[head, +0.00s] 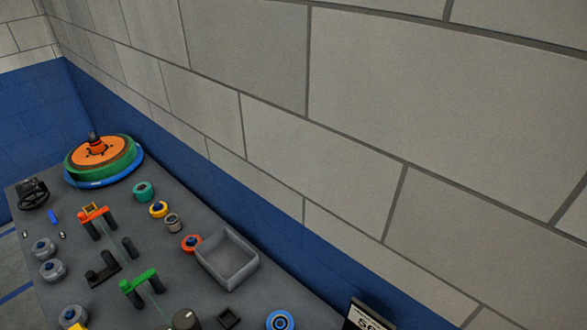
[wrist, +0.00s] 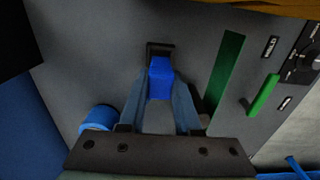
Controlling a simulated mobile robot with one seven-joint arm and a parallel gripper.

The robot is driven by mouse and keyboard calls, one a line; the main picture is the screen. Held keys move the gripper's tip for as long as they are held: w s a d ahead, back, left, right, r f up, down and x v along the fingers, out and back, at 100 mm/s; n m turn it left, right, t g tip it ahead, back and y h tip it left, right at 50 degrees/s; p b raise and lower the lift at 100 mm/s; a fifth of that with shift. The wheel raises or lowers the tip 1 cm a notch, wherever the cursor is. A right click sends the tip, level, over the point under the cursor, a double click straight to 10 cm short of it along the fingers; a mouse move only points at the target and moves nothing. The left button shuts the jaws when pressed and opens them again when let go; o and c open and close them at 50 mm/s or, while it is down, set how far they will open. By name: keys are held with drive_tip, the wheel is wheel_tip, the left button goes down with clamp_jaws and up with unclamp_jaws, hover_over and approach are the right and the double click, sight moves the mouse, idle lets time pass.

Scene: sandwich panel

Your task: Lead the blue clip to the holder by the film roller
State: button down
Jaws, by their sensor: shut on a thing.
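In the wrist view the blue clip (wrist: 160,72) is between the two fingers of my gripper (wrist: 161,82), which is shut on it. The clip's far end is at a black square frame (wrist: 160,46), which looks like a holder. I cannot tell whether the clip is inside this frame or just in front of it. A blue roller (wrist: 97,118) sits left of my gripper; whether it is the film roller is unclear. My gripper and the held clip do not show in the head view.
In the wrist view a green strip (wrist: 224,70) and a green handle (wrist: 263,95) lie to the right. The head view shows a grey panel with an open grey bin (head: 226,260), an orange-green reel (head: 103,153), several knobs and posts, and a block wall behind.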

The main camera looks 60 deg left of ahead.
drive_tip(key=shift+f, duration=0.25)
drive_tip(key=shift+f+b, duration=0.65)
drive_tip(key=shift+f, duration=0.1)
drive_tip(key=shift+f, duration=0.15)
drive_tip(key=shift+f+b, duration=0.45)
drive_tip(key=shift+f, duration=0.2)
drive_tip(key=c, duration=0.5)
unclamp_jaws()
